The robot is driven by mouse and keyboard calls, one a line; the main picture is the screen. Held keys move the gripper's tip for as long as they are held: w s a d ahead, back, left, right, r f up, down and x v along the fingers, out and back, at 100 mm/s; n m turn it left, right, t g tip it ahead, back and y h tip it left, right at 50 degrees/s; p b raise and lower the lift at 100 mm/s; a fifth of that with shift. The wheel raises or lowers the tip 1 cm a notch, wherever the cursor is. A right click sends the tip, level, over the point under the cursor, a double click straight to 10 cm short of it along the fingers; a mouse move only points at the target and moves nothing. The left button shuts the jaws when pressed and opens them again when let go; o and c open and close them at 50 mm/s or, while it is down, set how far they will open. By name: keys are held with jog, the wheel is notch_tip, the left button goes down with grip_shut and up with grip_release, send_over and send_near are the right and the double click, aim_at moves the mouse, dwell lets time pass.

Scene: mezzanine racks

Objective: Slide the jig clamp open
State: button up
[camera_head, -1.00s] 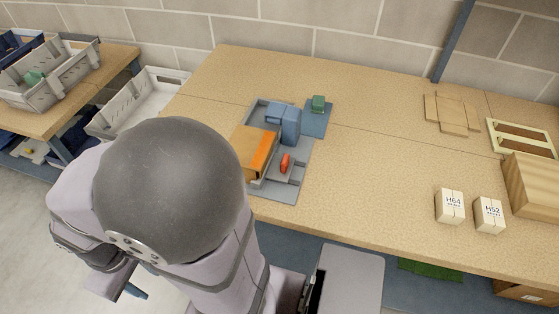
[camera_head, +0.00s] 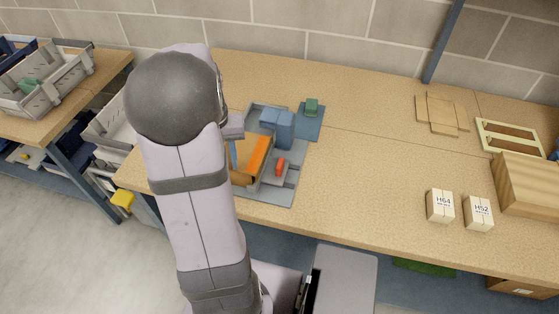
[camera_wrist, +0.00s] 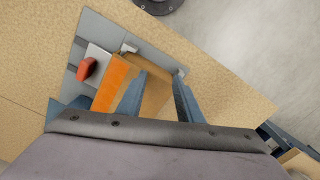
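The jig has a grey base plate (camera_head: 270,196) on the bench, which also shows in the wrist view (camera_wrist: 103,27). A red handle (camera_head: 280,168) stands on its light grey slide piece, and the wrist view shows the handle (camera_wrist: 87,69) at the left. Beside it is a brown block with an orange strip (camera_head: 258,155); the strip is clear in the wrist view (camera_wrist: 111,84). Blue blocks (camera_head: 285,126) stand at the jig's back. My gripper (camera_wrist: 158,76) is open above the brown block, its blue fingers apart, with the red handle outside them. I cannot tell whether they touch the block.
Two white boxes (camera_head: 440,206) (camera_head: 478,212), a wooden box (camera_head: 530,185) and flat boards (camera_head: 442,113) are at the right. The bench between is clear. Grey bins (camera_head: 45,85) stand at the left.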

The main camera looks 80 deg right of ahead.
aim_at(280, 163)
jog(key=s+d+m, duration=0.1)
jog(key=s+d, duration=0.1)
jog(key=s, duration=0.2)
jog(key=s+d+m, duration=0.2)
jog(key=s+d, duration=0.1)
jog(key=s, duration=0.1)
jog(key=s+d+m, duration=0.1)
jog(key=s+d, duration=0.2)
jog(key=s, duration=0.2)
jog(key=shift+s+r+m+p, duration=0.1)
jog(key=shift+r+m+p, duration=0.2)
jog(key=shift+p, duration=0.05)
jog(key=shift+f+p, duration=1)
jog(key=shift+f, duration=2.7)
grip_shut()
